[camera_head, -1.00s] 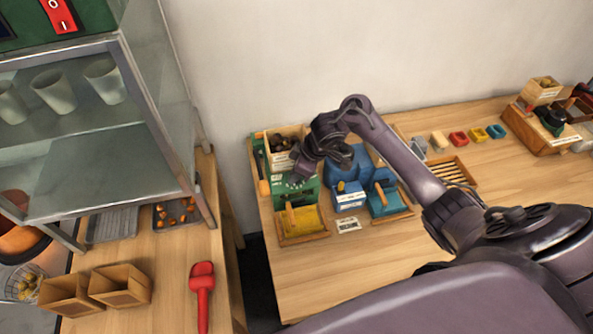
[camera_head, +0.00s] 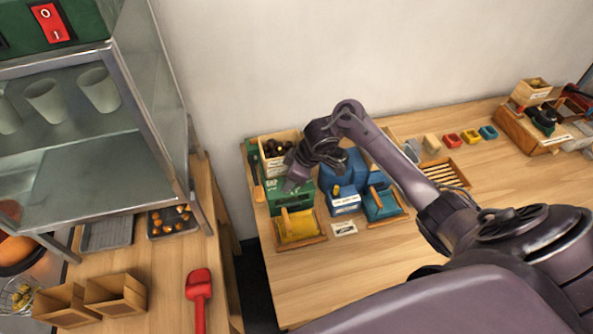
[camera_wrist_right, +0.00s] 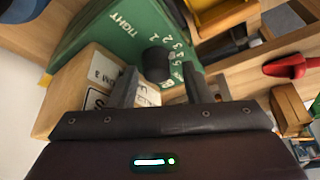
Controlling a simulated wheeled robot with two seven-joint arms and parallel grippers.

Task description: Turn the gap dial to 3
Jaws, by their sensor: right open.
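The green machine (camera_head: 292,200) stands at the left end of the far table; its green face (camera_wrist_right: 120,40) also fills the upper part of the right wrist view. That face bears the word TIGHT and a row of white numbers. The gap dial (camera_wrist_right: 157,62) is a dark round knob beside the numbers. Its setting cannot be made out. My right gripper (camera_head: 296,180) is at the green machine in the head view. In the wrist view its open fingers (camera_wrist_right: 161,72) stand on either side of the knob; contact cannot be told. My left gripper is not in view.
A wooden box of chestnuts (camera_head: 279,150) stands behind the green machine. A yellow tray (camera_head: 299,226) is in front of it, and blue machines (camera_head: 345,190) are at its right. The table's front middle is clear. A red scoop (camera_head: 199,287) lies on the near left counter.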

